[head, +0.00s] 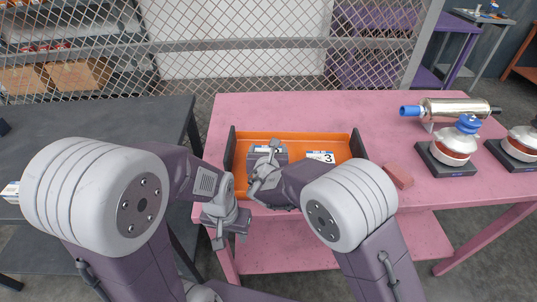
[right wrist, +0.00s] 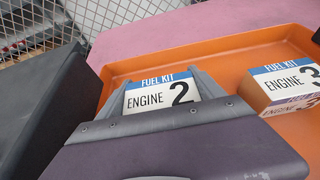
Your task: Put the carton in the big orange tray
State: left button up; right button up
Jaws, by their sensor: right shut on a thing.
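A white carton with a blue band, labelled "FUEL KIT ENGINE 2" (right wrist: 162,93), is between the fingers of my right gripper (right wrist: 160,88). In the head view my right gripper (head: 264,168) is over the left part of the big orange tray (head: 290,137) and hides most of this carton. Whether the carton touches the tray floor cannot be told. A second carton, labelled "ENGINE 3" (head: 321,157), sits in the tray to the right. It also shows in the right wrist view (right wrist: 288,82). My left gripper (head: 227,238) looks open and empty, in front of the tray's left corner.
The tray stands on a pink table (head: 385,125) with dark ends. A reddish block (head: 398,176) lies right of it. Farther right are a metal cylinder (head: 455,108) and a scale-like device (head: 446,160). A dark table (head: 100,125) is at left, with a gap between.

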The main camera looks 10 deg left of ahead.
jog(key=shift+f, duration=0.85)
jog(key=o, duration=1.5)
jog(key=shift+f, duration=0.1)
jog(key=shift+o, duration=0.2)
jog(key=shift+r, duration=0.25)
jog(key=v, duration=1.2)
